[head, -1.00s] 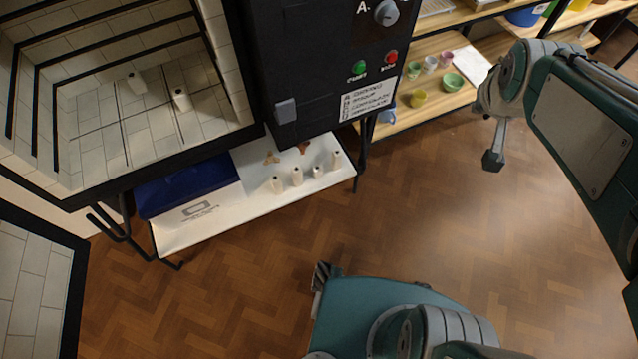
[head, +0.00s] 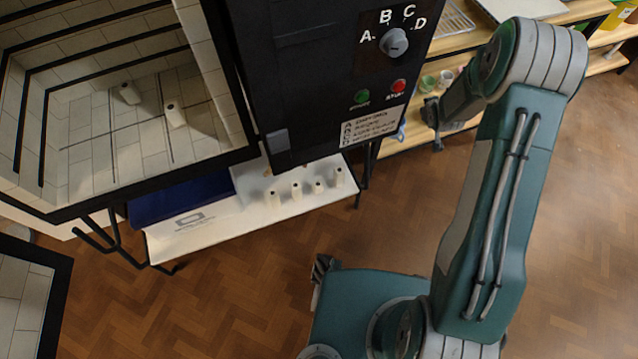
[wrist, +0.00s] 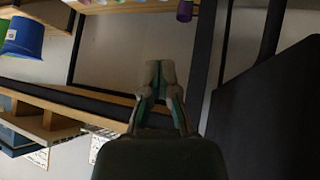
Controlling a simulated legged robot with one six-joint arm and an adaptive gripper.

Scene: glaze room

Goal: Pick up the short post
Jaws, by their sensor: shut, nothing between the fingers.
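Several white hollow posts stand in a row on the white shelf (head: 210,238) under the kiln. The short post (head: 319,187) appears to be the lowest of them, between a taller post (head: 297,191) on its left and another post (head: 339,177) on its right. My gripper (head: 437,147) is up and to the right of the posts, beside the control box, well apart from them. In the wrist view my gripper (wrist: 155,68) is shut and empty, its fingertips together. No posts show in the wrist view.
The open kiln (head: 90,130) holds two more white posts (head: 175,115). The black control box (head: 300,90) overhangs the shelf. A dark blue box (head: 180,197) lies on the shelf's left. Wooden shelving (head: 400,140) stands behind my gripper. The floor in front is clear.

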